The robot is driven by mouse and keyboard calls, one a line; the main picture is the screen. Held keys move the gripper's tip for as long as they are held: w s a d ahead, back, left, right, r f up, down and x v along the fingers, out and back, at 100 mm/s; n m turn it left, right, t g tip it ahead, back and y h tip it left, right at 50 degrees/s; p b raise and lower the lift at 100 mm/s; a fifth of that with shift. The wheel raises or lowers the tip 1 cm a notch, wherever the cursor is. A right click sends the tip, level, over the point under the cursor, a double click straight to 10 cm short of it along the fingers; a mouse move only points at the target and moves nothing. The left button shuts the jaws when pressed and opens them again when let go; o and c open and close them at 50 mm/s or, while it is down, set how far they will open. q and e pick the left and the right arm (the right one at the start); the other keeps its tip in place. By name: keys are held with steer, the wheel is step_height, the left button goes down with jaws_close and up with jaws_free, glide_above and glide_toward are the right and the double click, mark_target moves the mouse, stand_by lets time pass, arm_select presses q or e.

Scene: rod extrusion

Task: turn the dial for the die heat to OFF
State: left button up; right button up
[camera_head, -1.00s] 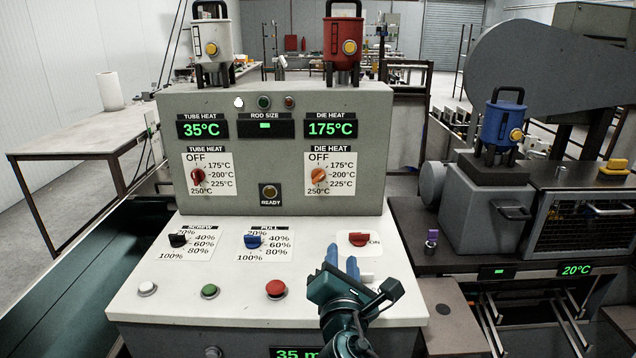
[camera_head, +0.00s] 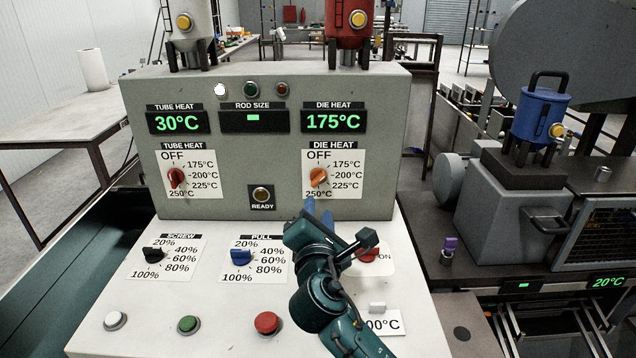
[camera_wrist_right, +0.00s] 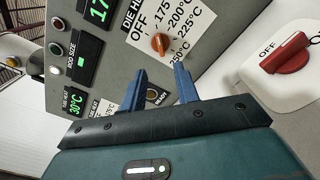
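The die heat dial (camera_head: 319,177) is an orange knob on a white scale label at the right of the grey upright panel. OFF is at the label's upper left, and the knob sits slanted. The die heat display (camera_head: 333,121) above it reads 175°C. My right gripper (camera_head: 318,211) is just below the dial label, apart from the knob. In the right wrist view, its two blue fingers (camera_wrist_right: 158,72) are spread with nothing between them, and the orange dial (camera_wrist_right: 160,43) shows beyond the tips. My left gripper is not in view.
A red tube heat dial (camera_head: 175,177) is on the panel's left. The READY button (camera_head: 262,195) is between the dials. On the sloped console are the black screw dial (camera_head: 154,255), blue pull dial (camera_head: 242,257) and a red switch (camera_head: 368,255) beside my right arm.

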mark_target(318, 182)
steer(key=w, duration=1)
steer(key=shift+w, duration=0.1)
steer(key=shift+c, duration=0.3)
jaws_close()
